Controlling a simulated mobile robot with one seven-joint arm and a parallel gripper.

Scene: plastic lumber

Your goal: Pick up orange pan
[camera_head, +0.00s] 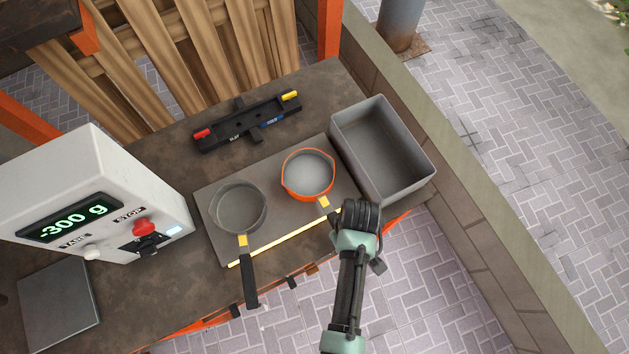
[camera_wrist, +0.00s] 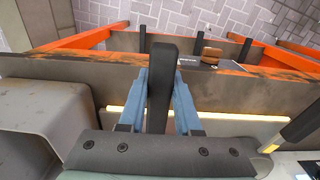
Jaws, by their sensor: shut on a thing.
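The orange pan (camera_head: 308,174) has an orange rim and a grey inside. It is over the right part of the grey board (camera_head: 283,222), and I cannot tell whether it touches it. A yellow band marks the start of its handle, and my gripper (camera_head: 350,225) covers the rest in the head view. In the wrist view, the blue fingers of my gripper (camera_wrist: 164,105) stand on both sides of the dark handle (camera_wrist: 162,65) and are shut on it. The pan's bowl is hidden in that view.
A grey pan (camera_head: 238,210) with a black handle sits to the left on the board. A grey bin (camera_head: 415,180) stands close on the right. A black device (camera_head: 225,130) lies behind, and a white scale box (camera_head: 75,180) reading -300 g stands left.

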